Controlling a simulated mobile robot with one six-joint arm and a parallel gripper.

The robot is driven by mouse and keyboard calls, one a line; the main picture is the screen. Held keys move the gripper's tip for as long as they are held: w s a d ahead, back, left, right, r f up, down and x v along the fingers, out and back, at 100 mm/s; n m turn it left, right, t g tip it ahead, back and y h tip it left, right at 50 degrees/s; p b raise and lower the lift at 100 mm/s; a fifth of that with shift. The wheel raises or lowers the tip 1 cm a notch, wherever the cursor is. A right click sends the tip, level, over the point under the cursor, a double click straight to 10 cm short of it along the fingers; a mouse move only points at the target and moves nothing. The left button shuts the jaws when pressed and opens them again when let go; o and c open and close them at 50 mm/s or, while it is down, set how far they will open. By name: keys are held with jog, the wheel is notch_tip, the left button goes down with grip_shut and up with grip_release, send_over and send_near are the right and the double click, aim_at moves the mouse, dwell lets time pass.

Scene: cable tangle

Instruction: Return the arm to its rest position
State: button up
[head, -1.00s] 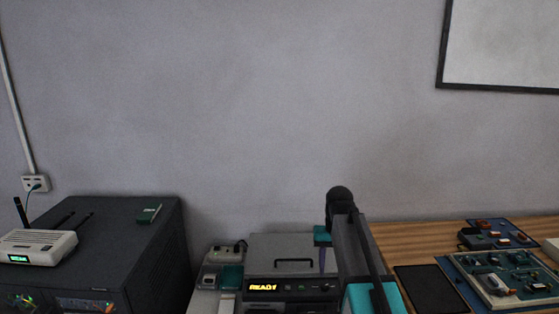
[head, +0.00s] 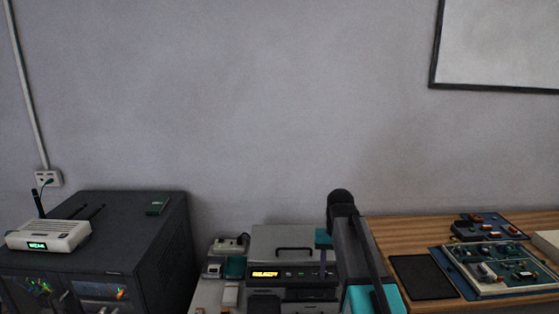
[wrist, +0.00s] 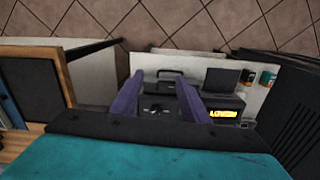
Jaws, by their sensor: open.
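My arm shows in the head view as a dark link with teal parts, raised and folded at the lower middle, right of the grey machine (head: 295,240). My gripper (wrist: 160,80) shows in the wrist view as two purple fingers, spread apart with nothing between them. In the head view only a narrow purple finger shows beside the arm, in front of the machine's right side. In the wrist view the machine's lit display (wrist: 224,114) is beyond the right finger; I cannot judge the distance.
A dark cabinet (head: 160,245) with a white router (head: 48,236) stands at left. A wooden bench (head: 400,232) at right holds a black mat (head: 423,277) and circuit boards (head: 502,268). A whiteboard (head: 500,45) hangs on the wall. Brown tiled floor (wrist: 200,25) shows in the wrist view.

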jog(key=s+f+g, duration=0.2)
jog(key=s+f, duration=0.3)
jog(key=f, duration=0.5)
jog(key=s+f+g, duration=0.1)
jog(key=s+f, duration=0.5)
jog(key=f, duration=0.3)
jog(key=s+f+g, duration=0.2)
jog(key=s+f, duration=0.3)
jog(key=f, duration=0.5)
jog(key=s+f, duration=0.9)
jog(key=s, duration=0.3)
jog(key=s+f+n, duration=0.1)
jog(key=s+f, duration=0.7)
jog(key=s, duration=0.5)
jog(key=shift+s+f+g, duration=0.3)
jog(key=shift+f+g, duration=0.05)
jog(key=shift+g, duration=0.05)
